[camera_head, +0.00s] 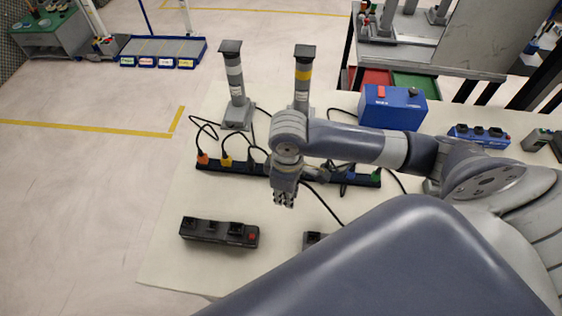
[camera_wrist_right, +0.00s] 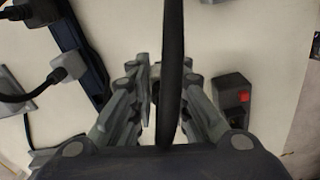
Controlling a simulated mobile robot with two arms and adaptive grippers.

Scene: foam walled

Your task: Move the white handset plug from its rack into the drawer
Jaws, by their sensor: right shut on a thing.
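The plug rack (camera_head: 232,167) is a long dark strip on the pale table, holding several coloured plugs on black cables. My right gripper (camera_head: 284,199) points down in front of the rack's middle. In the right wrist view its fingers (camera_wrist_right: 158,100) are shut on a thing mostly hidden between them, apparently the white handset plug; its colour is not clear. A dark cable (camera_wrist_right: 172,60) rises past the fingers. The rack also shows at the left of the wrist view (camera_wrist_right: 82,62). I cannot pick out a drawer. My left gripper is not in view.
A black power strip (camera_head: 219,232) with a red switch lies at the table's front left. Two grey posts (camera_head: 235,85) (camera_head: 302,80) and a blue box (camera_head: 392,107) stand behind the rack. Loose cables trail around it. Red (camera_head: 371,78) and green (camera_head: 414,86) bins are farther back.

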